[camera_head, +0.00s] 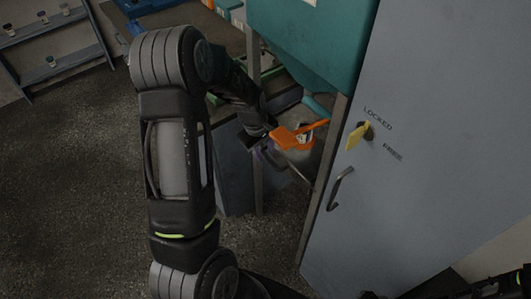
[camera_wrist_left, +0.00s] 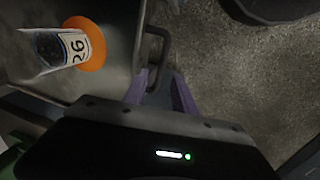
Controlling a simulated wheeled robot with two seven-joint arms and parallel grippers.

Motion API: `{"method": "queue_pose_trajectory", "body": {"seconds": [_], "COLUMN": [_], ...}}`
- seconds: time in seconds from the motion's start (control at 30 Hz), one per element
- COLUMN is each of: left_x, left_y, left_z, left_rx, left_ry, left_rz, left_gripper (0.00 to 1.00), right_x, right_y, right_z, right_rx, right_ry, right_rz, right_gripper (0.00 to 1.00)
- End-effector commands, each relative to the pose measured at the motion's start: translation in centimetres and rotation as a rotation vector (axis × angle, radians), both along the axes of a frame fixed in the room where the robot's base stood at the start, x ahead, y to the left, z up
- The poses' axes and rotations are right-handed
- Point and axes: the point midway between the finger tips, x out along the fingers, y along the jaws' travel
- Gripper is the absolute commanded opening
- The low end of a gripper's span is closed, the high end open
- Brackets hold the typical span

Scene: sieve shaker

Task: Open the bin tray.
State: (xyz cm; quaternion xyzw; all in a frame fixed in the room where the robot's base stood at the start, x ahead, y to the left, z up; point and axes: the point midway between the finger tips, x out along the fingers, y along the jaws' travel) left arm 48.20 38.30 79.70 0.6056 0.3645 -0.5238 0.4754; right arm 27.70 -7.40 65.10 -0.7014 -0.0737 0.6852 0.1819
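The bin tray (camera_wrist_left: 118,42) fills the left of the left wrist view as a dark, open box, with a dark bar handle (camera_wrist_left: 166,45) on its outer side. In the head view the grey bin (camera_head: 234,178) stands under the teal machine, partly hidden by my left arm. My left gripper (camera_head: 277,163) is at the bin's handle. In the wrist view its purple fingers (camera_wrist_left: 160,88) are apart, with the lower end of the handle near the gap between them. I cannot tell if they touch it. My right gripper is out of view.
An orange disc with a white labelled piece (camera_wrist_left: 68,47) shows inside the tray. A grey door (camera_head: 420,140) at the right has a yellow lever (camera_head: 357,136) between LOCKED and FREE marks, and a handle (camera_head: 340,188). Speckled floor (camera_head: 75,190) lies clear at the left.

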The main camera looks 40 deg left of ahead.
Motion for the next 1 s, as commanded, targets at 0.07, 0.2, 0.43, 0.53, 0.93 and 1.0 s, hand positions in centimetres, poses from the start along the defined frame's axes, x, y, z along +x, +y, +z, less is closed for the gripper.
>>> {"method": "queue_pose_trajectory", "body": {"seconds": [0.07,0.2,0.43,0.53,0.93,1.0], "left_x": [0.2,0.3,0.4,0.4,0.4,0.4], "left_y": [0.0,-0.1,-0.1,-0.1,-0.1,-0.1], "left_z": [-1.0,-1.9,-2.0,-2.0,-1.9,-1.9], "left_rx": [0.000,0.000,0.001,0.001,0.001,0.001], "left_ry": [0.002,0.000,-0.001,-0.001,-0.001,-0.001], "left_rz": [0.000,0.000,0.000,-0.001,-0.001,-0.001], "left_gripper": [0.33,0.33,0.33,0.28,0.00,0.00], "right_x": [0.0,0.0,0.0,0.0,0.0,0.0], "right_y": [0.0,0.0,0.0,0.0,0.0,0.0], "right_z": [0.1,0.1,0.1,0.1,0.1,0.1], "right_rx": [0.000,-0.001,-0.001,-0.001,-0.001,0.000], "right_ry": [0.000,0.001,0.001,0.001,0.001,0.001], "right_rz": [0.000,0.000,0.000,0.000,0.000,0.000], "right_gripper": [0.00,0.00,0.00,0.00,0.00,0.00]}}
